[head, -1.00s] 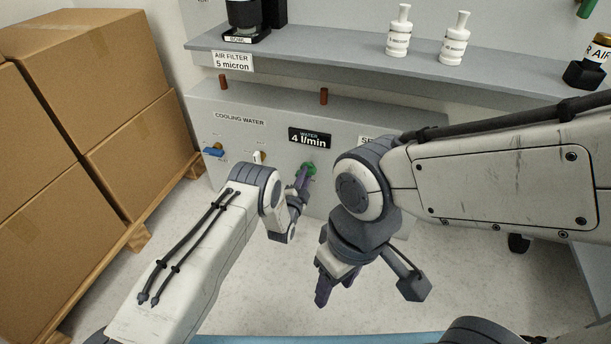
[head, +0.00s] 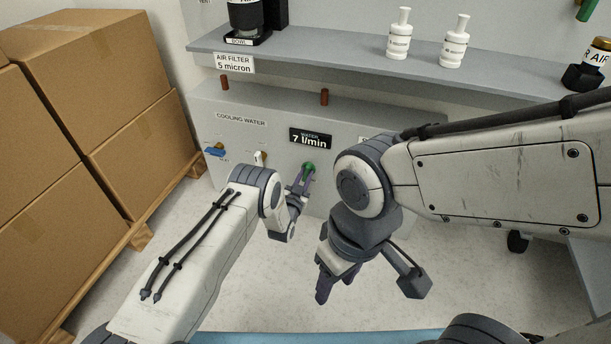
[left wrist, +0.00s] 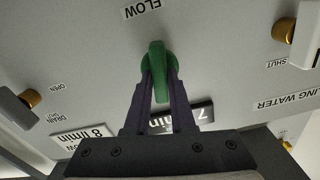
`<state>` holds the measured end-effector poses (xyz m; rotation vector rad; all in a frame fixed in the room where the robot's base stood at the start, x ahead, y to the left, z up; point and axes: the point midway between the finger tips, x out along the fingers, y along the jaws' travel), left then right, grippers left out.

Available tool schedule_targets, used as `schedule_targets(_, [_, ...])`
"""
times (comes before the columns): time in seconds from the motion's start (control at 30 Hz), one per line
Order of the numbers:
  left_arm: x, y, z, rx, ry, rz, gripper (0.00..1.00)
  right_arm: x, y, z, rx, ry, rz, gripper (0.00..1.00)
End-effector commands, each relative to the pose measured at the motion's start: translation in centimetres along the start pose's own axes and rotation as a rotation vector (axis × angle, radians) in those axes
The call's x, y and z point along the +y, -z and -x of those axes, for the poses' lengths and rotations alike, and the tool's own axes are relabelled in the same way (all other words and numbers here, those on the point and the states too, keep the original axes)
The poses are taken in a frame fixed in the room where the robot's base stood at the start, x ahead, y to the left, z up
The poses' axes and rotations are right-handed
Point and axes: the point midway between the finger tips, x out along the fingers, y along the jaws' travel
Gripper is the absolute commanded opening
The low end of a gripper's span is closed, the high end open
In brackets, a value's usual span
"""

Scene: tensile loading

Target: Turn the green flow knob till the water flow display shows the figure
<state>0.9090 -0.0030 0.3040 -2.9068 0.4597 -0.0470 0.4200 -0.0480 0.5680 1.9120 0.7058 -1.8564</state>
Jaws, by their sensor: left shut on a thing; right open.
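The green flow knob (head: 309,169) is on the grey panel below the water flow display (head: 310,138), which reads 7 l/min. My left gripper (head: 304,178) is at the knob. In the left wrist view its two fingers (left wrist: 159,85) are shut on the green knob (left wrist: 157,62), under an upside-down FLOW label. The display (left wrist: 182,117) is partly hidden behind the fingers there. A white plate (left wrist: 84,141) beside it reads 8 l/min. My right gripper (head: 325,285) is open and empty, lower down in front of the panel.
A blue-handled valve (head: 215,151) and a white-handled valve (head: 260,158) are left of the knob. A shelf (head: 330,58) with white bottles (head: 399,36) runs above. Stacked cardboard boxes (head: 95,85) stand at the left. My right arm covers part of the panel.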

Motion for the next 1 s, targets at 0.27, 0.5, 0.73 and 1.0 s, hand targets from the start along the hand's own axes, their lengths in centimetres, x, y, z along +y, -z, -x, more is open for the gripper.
schedule_targets(0.27, [0.15, -0.07, 0.05, -0.001, -0.005, 0.104, 0.0, -0.01, 0.01, 0.11, 0.0, 0.0, 0.0, 0.53])
schedule_targets(0.5, [0.15, -0.08, 0.05, -0.002, -0.005, 0.131, 0.0, -0.01, 0.01, 0.12, 0.0, 0.0, 0.0, 0.53])
schedule_targets(0.73, [0.17, -0.09, 0.05, -0.002, -0.005, 0.131, 0.0, -0.01, 0.01, 0.12, 0.0, 0.0, 0.0, 0.53])
schedule_targets(1.0, [0.11, -0.07, 0.04, -0.002, -0.003, 0.131, 0.53, -0.01, 0.01, 0.13, 0.0, 0.0, 0.0, 0.53])
